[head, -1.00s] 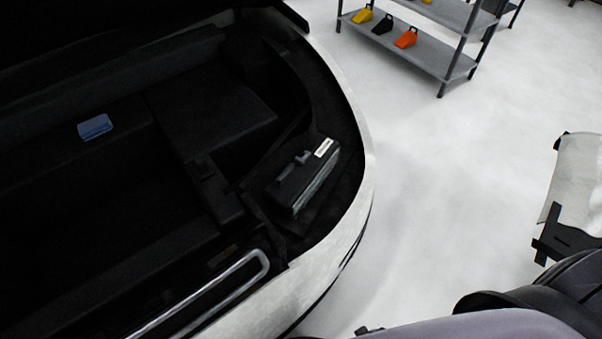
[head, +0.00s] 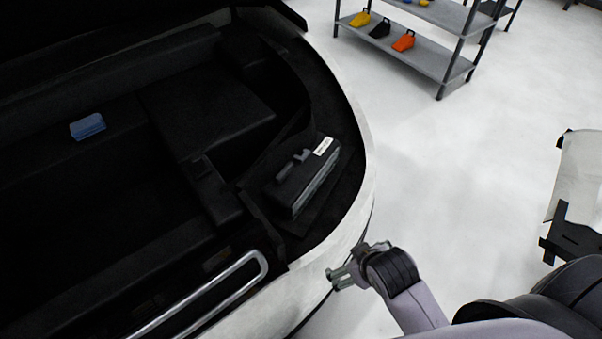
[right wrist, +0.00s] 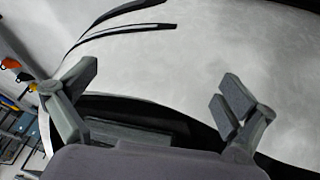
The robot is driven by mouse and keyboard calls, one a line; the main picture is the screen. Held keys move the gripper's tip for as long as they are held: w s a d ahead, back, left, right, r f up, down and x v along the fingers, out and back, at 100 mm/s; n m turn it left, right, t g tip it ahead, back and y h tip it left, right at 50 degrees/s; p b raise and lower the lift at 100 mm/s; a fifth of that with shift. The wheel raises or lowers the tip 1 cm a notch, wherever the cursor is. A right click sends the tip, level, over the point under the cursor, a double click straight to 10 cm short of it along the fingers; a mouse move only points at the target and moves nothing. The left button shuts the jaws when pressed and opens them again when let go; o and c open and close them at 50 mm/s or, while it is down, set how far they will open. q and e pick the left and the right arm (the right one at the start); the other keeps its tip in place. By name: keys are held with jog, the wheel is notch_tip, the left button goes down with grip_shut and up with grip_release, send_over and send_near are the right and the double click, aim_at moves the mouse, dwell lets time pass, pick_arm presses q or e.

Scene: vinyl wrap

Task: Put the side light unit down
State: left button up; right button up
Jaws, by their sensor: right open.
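In the head view, a black box-shaped unit with a white label, a grey handle and a pale glassy side (head: 305,183) lies in the dark corner of the open car boot; I take it as the side light unit. My right gripper (head: 352,266) is outside the car, just beyond the white bumper edge, below and right of the unit and apart from it. In the right wrist view, my right gripper (right wrist: 158,92) has its fingers spread wide with nothing between them. My left gripper is out of view.
The white car body (head: 368,150) curves between my right gripper and the boot. A blue block (head: 88,126) lies inside the boot. A grey shelf (head: 425,55) with coloured items stands at the back. A pale panel on a black stand (head: 575,190) is at right. The floor between is clear.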

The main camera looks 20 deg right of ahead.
jog(key=w+d+r+n+t+h, duration=0.1)
jog(key=w+r+n+t, duration=0.45)
jog(key=w+r, duration=0.5)
jog(key=w+d+r+n+t, duration=0.1)
jog(key=w+r+n+t, duration=0.3)
jog(key=w+r+t, duration=0.7)
jog(key=s+a+r+n+y, duration=0.1)
jog(key=a+r+n+y, duration=0.45)
jog(key=r+n, duration=0.6)
jog(key=s+a+r+n+g+y, duration=0.1)
jog(key=a+r+n+g+y, duration=0.1)
jog(key=a+n+g+y, duration=0.45)
jog(key=s+a+r+n+g+y, duration=0.1)
jog(key=a+r+n+y, duration=0.25)
jog(key=n+y, duration=0.65)
jog(key=n+g+h, duration=1.1)
jog(key=n+h, duration=0.6)
jog(key=n, duration=0.5)
send_near(305, 164)
jog(key=p+x, duration=0.1)
jog(key=x, duration=0.4)
jog(key=shift+p+x, duration=0.5)
jog(key=shift+x, duration=2.2)
